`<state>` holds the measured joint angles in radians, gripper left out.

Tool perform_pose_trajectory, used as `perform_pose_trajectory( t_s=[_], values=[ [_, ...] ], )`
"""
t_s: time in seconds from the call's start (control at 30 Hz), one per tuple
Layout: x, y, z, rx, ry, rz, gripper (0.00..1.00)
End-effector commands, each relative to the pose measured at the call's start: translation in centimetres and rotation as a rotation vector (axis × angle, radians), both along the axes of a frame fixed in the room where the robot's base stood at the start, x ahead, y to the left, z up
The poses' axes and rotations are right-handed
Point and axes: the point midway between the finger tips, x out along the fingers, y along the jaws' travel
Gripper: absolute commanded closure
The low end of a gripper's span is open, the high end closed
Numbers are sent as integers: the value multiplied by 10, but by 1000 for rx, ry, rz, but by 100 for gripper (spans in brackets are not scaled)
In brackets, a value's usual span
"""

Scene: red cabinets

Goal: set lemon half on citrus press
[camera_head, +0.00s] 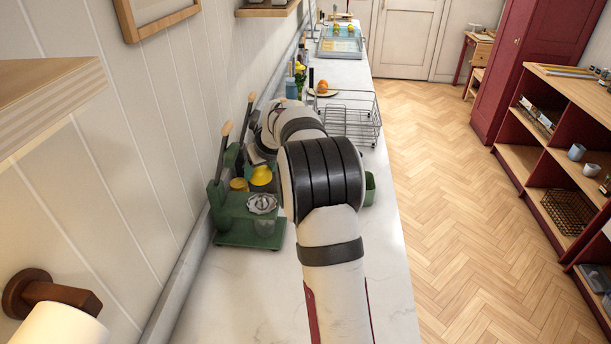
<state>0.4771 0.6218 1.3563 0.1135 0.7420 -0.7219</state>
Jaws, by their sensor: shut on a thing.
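The green citrus press (235,229) stands on the white counter, left of my arm. Its ridged metal cone (262,203) faces up and looks bare, above a clear cup (265,226). My gripper (260,164) is behind the cone in the picture and partly hidden by my own wrist. It is shut on a yellow lemon half (261,176), which shows just below it, above and beyond the cone and apart from it. The fingertips are small and hard to make out.
Another yellow piece (239,184) sits behind the press. Upright levers with wooden handles (227,129) rise near the wall. A green container (370,188) is partly hidden right of my arm. A wire rack (350,116) stands farther back. The front counter is clear.

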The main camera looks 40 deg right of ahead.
Motion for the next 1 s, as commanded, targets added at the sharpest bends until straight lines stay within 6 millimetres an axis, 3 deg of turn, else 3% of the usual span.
perform_pose_trajectory(
  t_s=[0.43, 1.0],
  values=[
    [1, 4, -3, -2, 1, 16, 55],
    [1, 4, -57, -2, 1, 15, 55]
  ],
)
